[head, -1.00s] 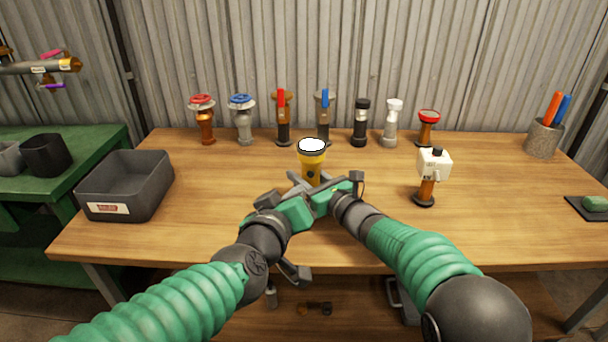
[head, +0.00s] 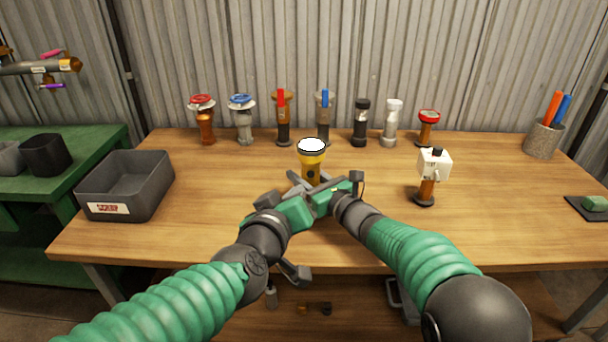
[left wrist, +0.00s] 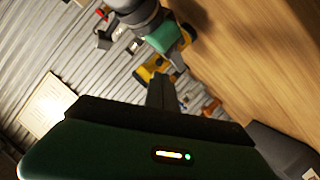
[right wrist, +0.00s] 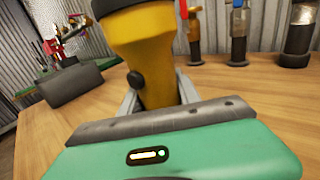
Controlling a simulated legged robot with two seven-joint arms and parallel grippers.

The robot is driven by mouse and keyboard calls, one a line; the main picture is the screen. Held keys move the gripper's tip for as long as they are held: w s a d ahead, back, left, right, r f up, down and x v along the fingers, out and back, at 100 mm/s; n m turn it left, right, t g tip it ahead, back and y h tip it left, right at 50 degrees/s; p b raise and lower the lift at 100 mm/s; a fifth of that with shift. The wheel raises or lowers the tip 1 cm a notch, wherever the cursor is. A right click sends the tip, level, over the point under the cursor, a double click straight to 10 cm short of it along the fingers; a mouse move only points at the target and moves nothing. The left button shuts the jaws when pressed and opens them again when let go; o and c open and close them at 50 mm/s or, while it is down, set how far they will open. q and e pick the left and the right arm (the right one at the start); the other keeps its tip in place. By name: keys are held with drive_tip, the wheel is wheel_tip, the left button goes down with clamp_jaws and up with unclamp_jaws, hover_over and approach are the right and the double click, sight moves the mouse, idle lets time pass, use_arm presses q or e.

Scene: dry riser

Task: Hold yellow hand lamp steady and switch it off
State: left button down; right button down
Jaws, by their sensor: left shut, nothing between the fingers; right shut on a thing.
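The yellow hand lamp (head: 312,169) stands upright near the middle of the bench, its lens facing up and bright white. My right gripper (head: 309,186) is shut around the lamp's lower body. In the right wrist view the yellow body (right wrist: 151,60) sits between the fingers, with a dark round button (right wrist: 135,80) on its side. My left gripper (head: 313,201) is shut and empty, close in front of the lamp and beside the right gripper. Its closed fingers (left wrist: 162,88) point toward the lamp (left wrist: 152,70) in the left wrist view. Whether they touch it is unclear.
Several valves and fittings stand in a row at the back. A white-headed fitting (head: 432,168) stands to the right of the lamp. A grey bin (head: 126,184) is at the left, a pen cup (head: 543,140) at the right. The bench (head: 230,180) between bin and lamp is clear.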

sight(311, 175)
idle(0.3)
use_arm(q)
drive_tip(key=shift+w+d+f+n+h, duration=0.1)
drive_tip(key=shift+w+d+f+n, duration=0.2)
drive_tip(key=shift+w, duration=0.65)
drive_tip(key=shift+w+d+f+n+h, duration=0.15)
drive_tip(key=shift+w+f+n, duration=0.25)
drive_tip(key=shift+w, duration=0.5)
drive_tip(key=shift+w+d+f+n+h, duration=0.1)
drive_tip(key=shift+w+d+f+n, duration=0.1)
drive_tip(key=shift+w+n, duration=0.55)
drive_tip(key=shift+w+m, duration=0.25)
